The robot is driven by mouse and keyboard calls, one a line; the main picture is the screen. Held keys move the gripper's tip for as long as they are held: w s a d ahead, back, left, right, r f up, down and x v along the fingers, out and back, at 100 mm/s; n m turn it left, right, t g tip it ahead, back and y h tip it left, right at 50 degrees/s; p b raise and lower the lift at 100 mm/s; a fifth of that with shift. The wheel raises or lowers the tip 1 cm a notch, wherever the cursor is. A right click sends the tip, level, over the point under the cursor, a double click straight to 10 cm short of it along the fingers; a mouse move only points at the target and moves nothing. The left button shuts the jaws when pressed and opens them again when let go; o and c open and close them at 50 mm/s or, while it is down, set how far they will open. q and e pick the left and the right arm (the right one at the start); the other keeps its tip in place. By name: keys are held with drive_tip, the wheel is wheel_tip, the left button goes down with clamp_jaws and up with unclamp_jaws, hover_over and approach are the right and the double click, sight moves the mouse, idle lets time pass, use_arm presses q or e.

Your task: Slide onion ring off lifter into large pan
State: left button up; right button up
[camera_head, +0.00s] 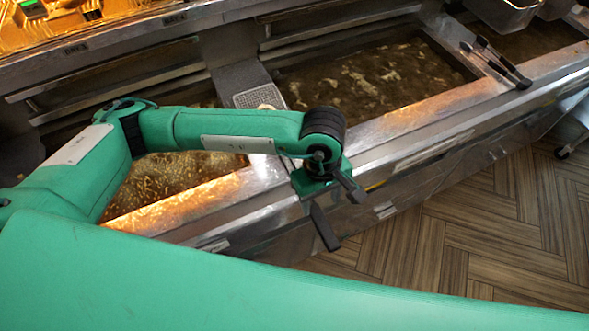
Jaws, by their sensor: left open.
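My left gripper (338,212) is open and empty, in front of the fryer's front edge, its two dark fingers spread and pointing down and right. A small pale rounded piece (266,107), possibly the onion ring, shows just above my left forearm, at the perforated metal plate (259,96); the arm hides part of it. I cannot tell whether this plate is the lifter. No large pan can be made out for certain; a wide oil-filled vat (365,80) lies to the right of the plate. My right gripper is not in view.
Another oil vat (165,180) lies partly behind my left arm. A metal basket (508,12) is at the top right. Wood-patterned floor (480,225) is clear in front of the fryer.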

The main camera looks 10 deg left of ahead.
sight(321, 221)
use_arm(q)
drive_tip(key=shift+f, duration=0.15)
drive_tip(key=shift+s+d+f, duration=0.1)
drive_tip(key=shift+f, duration=0.5)
drive_tip(key=f, duration=0.1)
drive_tip(key=f+b, duration=0.1)
drive_tip(key=f, duration=0.1)
drive_tip(key=shift+s+d+f, duration=0.1)
drive_tip(key=shift+s+f, duration=0.05)
drive_tip(key=shift+s, duration=0.05)
wheel_tip(321, 221, down, 4)
drive_tip(key=b, duration=0.4)
drive_tip(key=shift+s+d+r, duration=0.15)
drive_tip(key=shift+r, duration=0.05)
drive_tip(key=shift+f+b, duration=0.3)
drive_tip(key=shift+b, duration=0.3)
